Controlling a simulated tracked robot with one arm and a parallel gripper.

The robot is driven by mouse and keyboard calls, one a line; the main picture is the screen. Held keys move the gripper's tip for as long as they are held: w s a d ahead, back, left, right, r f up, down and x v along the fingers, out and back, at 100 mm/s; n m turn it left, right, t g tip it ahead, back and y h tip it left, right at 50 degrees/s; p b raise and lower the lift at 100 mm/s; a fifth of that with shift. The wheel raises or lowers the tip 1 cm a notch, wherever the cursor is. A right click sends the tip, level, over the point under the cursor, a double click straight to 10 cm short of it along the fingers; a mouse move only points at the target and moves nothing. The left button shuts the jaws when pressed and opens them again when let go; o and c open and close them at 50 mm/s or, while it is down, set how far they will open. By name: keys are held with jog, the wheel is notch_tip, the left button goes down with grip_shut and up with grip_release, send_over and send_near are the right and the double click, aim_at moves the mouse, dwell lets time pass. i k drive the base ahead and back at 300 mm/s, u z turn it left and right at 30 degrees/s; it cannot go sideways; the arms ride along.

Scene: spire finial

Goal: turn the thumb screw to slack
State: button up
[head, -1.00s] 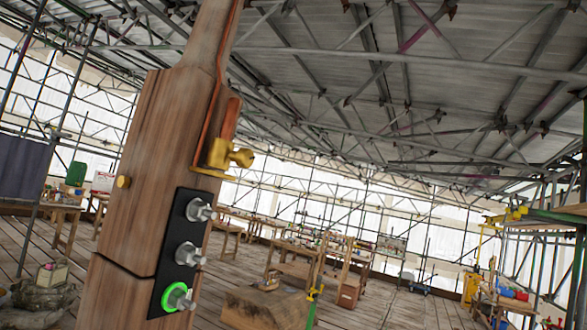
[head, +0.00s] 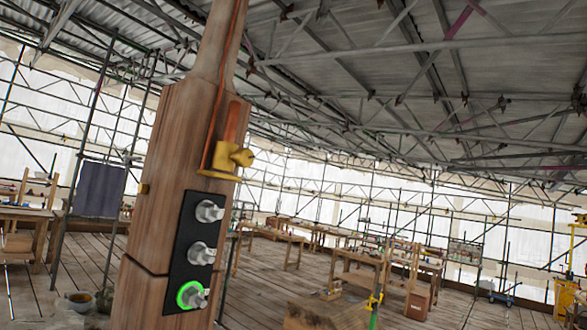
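The wooden spire finial (head: 172,150) stands in the left half of the head view, tilted in the picture. A brass clamp with a thumb screw (head: 242,157) sits on its right side, below a copper-coloured strip (head: 229,123) that runs up the post. Below it a black plate (head: 180,245) carries three silver bolts or knobs, the top one (head: 208,211), the middle one (head: 201,253) and the bottom one (head: 194,295). The bottom one has a bright green ring around it. A small brass stud (head: 144,189) shows on the left edge. My gripper is not in the picture.
Wooden workbenches (head: 358,268) stand on the plank floor behind. A wooden block (head: 325,315) lies at the bottom, with a yellow and green clamp (head: 374,305) beside it. Scaffolding surrounds the place under a metal roof. Space right of the post is open.

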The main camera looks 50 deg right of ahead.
aim_at(244, 158)
jog(key=z, duration=0.1)
jog(key=i, duration=1)
jog(key=u, duration=0.05)
